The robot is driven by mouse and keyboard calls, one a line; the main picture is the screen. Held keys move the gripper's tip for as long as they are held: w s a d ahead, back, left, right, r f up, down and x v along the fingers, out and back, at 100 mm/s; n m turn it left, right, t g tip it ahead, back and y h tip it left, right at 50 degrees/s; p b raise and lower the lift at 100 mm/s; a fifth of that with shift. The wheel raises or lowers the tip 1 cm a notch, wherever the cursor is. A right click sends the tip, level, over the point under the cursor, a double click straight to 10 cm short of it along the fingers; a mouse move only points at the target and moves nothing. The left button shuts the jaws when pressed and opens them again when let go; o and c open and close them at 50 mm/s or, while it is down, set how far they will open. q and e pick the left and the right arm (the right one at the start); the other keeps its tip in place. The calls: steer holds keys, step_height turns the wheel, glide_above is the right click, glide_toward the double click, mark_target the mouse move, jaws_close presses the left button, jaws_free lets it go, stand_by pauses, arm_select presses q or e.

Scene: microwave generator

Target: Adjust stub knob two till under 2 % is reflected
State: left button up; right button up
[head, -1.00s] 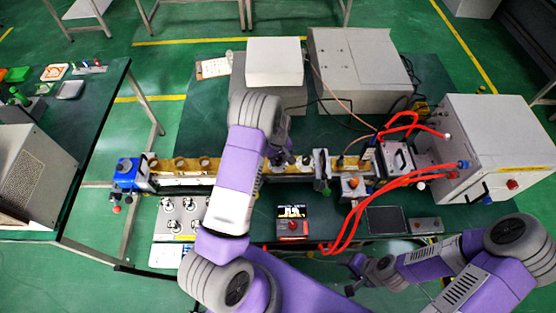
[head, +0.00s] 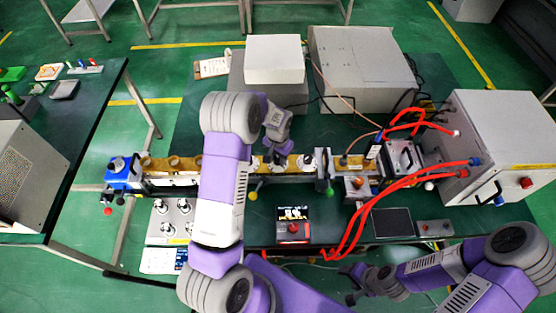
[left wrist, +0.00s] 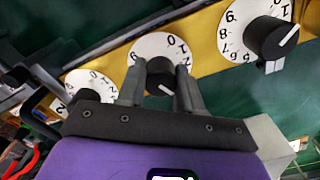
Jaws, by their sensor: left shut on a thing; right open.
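My left gripper (left wrist: 160,90) is shut on a black stub knob (left wrist: 160,74), the middle one of three dials in the left wrist view. Its white dial (left wrist: 146,48) carries black numbers, partly hidden by the fingers and knob. Another black knob (left wrist: 270,38) with a white pointer line sits on the right dial (left wrist: 236,25); a third dial (left wrist: 80,82) is partly covered at left. In the head view my left gripper (head: 279,154) is over the yellow waveguide. A small display (head: 292,212) is lit, its reading too small to read. My right gripper (head: 354,284) is open and empty.
The waveguide (head: 175,164) runs across the bench with a blue end piece (head: 122,172) at left. Red hoses (head: 362,205) loop at right by a large white cabinet (head: 500,145). A plate with several fittings (head: 168,232) lies in front.

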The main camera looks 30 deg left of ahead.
arm_select(q)
steer(key=m+b, duration=0.1)
steer(key=m, duration=0.3)
steer(key=shift+m, duration=0.4)
stand_by(0.4)
steer(key=o, duration=1)
steer(key=shift+o, duration=0.2)
step_height(320, 180, up, 8)
steer(key=shift+f, duration=0.15)
